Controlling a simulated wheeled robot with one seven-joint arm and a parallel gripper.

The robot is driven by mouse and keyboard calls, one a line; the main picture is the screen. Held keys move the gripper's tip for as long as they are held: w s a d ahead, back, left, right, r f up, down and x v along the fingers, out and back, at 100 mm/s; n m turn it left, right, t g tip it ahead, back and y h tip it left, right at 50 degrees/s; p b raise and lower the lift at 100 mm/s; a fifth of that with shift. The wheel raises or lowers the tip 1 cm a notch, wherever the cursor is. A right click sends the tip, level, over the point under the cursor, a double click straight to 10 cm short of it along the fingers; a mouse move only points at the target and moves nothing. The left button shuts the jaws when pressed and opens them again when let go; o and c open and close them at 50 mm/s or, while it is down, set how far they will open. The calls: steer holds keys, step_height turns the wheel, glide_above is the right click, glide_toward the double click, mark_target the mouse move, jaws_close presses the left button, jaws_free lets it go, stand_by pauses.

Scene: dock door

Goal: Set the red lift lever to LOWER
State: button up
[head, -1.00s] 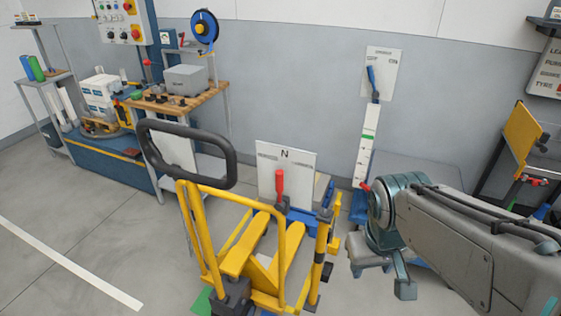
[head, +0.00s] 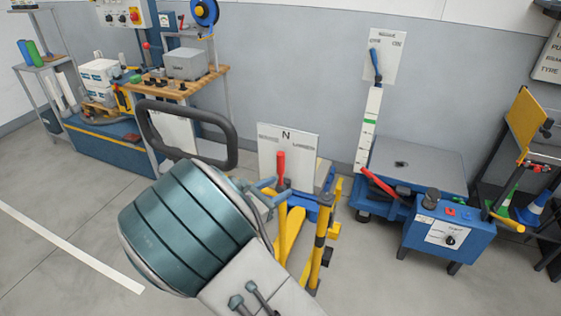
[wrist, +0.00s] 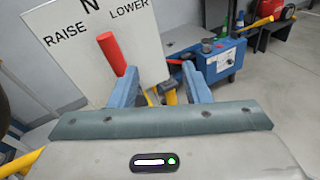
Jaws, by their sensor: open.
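The red lift lever (head: 281,167) stands about upright in front of a white sign plate (head: 302,151), below its letter N. It also shows in the wrist view (wrist: 113,54), where the plate reads RAISE at left and LOWER at right. My gripper (head: 262,191) is open and empty, close to the lever on its left side in the head view. In the wrist view the two blue fingers (wrist: 160,84) point towards the plate. The lever lies just left of the gap, its lower part hidden by the left finger. Whether they touch, I cannot tell.
The pallet truck's black handle loop (head: 187,115) and yellow frame (head: 320,240) are close to my arm. A blue lift table (head: 425,160) with a blue control box (head: 455,240) stands at right. A workbench (head: 185,85) stands at back left. Floor at left is clear.

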mark_target(278, 162)
steer(key=a+n+t+y, duration=0.2)
steer(key=a+n+t, duration=0.15)
steer(key=a, duration=0.25)
steer(key=p+x, duration=0.1)
steer(key=x, duration=1.3)
steer(key=shift+r, duration=0.1)
jaws_close()
steer(key=shift+s, duration=0.1)
